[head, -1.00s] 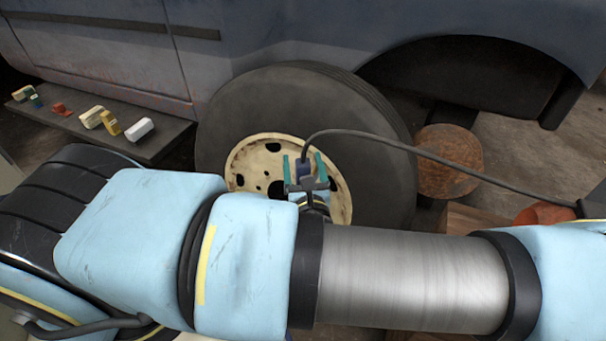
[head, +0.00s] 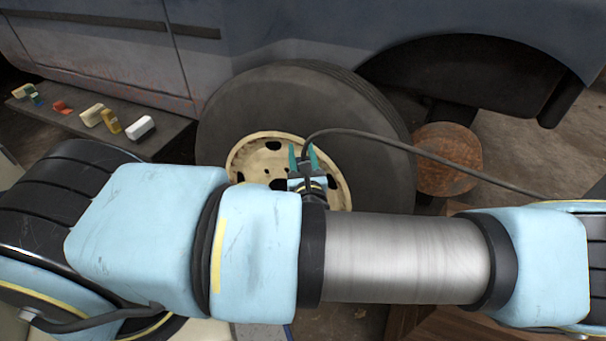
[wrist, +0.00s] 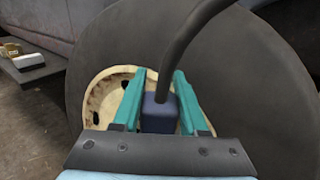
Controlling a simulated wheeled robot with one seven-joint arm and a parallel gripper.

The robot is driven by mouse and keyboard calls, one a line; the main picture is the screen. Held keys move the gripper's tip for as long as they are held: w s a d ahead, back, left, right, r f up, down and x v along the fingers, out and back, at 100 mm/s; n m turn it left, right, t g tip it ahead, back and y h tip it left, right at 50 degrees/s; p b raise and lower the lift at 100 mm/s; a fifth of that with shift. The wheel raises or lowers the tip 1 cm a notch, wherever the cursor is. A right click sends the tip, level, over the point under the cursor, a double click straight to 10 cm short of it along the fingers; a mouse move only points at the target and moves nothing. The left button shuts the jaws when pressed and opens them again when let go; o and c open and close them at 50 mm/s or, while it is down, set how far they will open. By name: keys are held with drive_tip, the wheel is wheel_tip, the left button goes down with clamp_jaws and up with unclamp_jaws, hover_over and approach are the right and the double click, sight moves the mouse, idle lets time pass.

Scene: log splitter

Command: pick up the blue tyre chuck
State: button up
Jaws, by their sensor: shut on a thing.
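The blue tyre chuck (wrist: 158,116) is a dark blue block between the two teal fingers of my gripper (wrist: 159,78) in the wrist view. A thick dark hose (wrist: 176,55) runs up from it. My gripper is shut on the chuck, in front of the cream wheel rim (wrist: 103,100). In the head view, my gripper (head: 304,157) shows small before the wheel, and the chuck is mostly hidden between the fingers. The hose (head: 410,149) arches from there to the right. I cannot tell whether the chuck touches the wheel.
A large dark tyre (head: 240,110) stands beside the blue-grey vehicle body (head: 290,30). A dark bench (head: 75,125) at the left carries several small coloured items. My arm covers much of the foreground.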

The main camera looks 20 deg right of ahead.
clamp_jaws()
wheel_tip(320, 180, up, 10)
idle(0.6)
drive_tip(key=shift+r+p, duration=0.1)
drive_tip(key=shift+p, duration=0.35)
idle(0.3)
